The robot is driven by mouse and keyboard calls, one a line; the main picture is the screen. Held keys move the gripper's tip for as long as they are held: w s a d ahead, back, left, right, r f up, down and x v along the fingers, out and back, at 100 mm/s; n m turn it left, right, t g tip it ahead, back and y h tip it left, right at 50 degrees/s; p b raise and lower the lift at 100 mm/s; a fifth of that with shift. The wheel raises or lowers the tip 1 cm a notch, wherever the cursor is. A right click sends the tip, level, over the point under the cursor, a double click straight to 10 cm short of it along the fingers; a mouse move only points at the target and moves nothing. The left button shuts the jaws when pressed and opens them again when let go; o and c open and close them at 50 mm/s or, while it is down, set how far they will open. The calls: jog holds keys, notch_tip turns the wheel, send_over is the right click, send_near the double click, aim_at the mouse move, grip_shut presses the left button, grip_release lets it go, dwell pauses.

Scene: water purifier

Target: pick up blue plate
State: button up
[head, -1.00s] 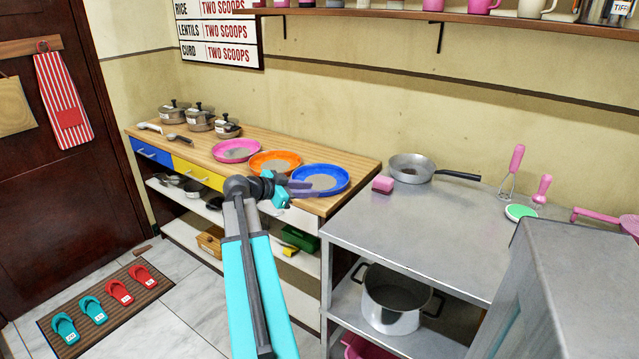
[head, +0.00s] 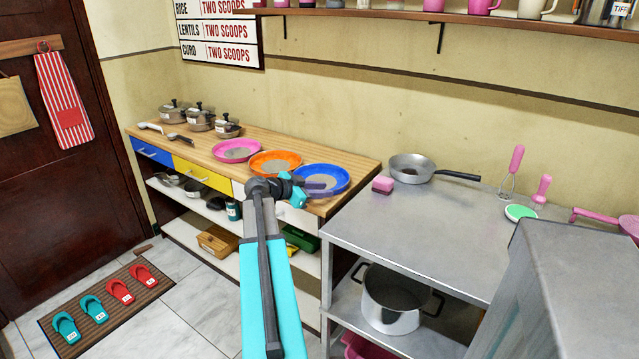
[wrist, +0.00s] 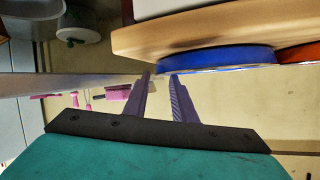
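The blue plate (head: 338,173) lies on the wooden counter at its right end, beside the orange plate (head: 262,168). My gripper (head: 325,188) is at the plate's near edge in the head view, its purple fingers overlapping the near rim. In the wrist view the fingers of my gripper (wrist: 160,74) are apart, with a gap between them. The blue plate (wrist: 215,61) shows edge-on just beyond the fingertips, and its near end lines up with the gap. I cannot tell whether the fingers touch the rim.
A pink plate (head: 237,150) and several lidded pots stand farther left on the counter. A metal table (head: 425,225) to the right holds a pink sponge (head: 382,185) and a pan (head: 411,167). A gap separates the counter and the table.

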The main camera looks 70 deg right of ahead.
jog(key=shift+x, duration=2.15)
grip_shut()
